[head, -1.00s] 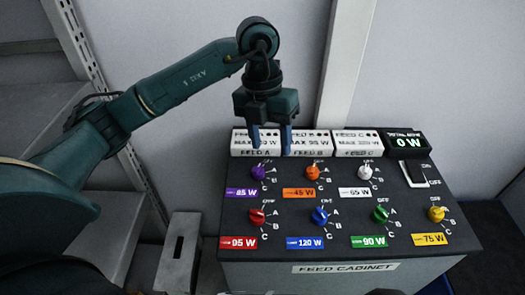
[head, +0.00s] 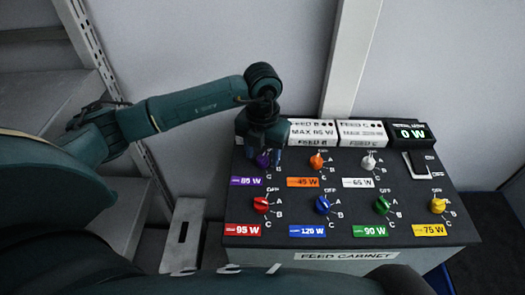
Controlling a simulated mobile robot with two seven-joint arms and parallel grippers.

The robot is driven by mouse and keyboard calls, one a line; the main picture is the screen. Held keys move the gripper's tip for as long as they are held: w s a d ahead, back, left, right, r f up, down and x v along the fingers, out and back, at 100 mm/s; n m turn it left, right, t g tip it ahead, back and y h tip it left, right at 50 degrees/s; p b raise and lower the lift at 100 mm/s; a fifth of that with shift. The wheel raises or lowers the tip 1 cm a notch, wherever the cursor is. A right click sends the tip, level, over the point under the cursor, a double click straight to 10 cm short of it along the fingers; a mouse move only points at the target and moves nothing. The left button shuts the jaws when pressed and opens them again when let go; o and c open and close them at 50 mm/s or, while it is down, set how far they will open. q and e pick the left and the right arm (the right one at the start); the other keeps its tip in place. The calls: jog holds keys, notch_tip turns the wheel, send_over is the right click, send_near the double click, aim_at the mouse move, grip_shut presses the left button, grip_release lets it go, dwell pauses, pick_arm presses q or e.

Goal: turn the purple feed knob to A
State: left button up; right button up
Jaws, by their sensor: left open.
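The purple feed knob (head: 262,160) is at the top left of the dark panel (head: 337,217), above a purple 85 W label (head: 247,181). My left gripper (head: 263,155) is open and low over it, its fingers on either side of the knob. Whether the fingers touch the knob cannot be told. The gripper hides the OFF and A marks of this knob and the FEED A box behind; the letter C shows below right. The knob's pointer is not readable. My right gripper is not in view.
An orange knob (head: 316,161) is close on the right and a red knob (head: 261,205) is below. White, blue, green and yellow knobs and a switch (head: 417,164) fill the rest. The FEED B box (head: 312,132) and a 0 W display (head: 411,133) stand behind.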

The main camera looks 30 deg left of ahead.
pick_arm(q)
jog(key=shift+f, duration=0.25)
jog(key=c, duration=1)
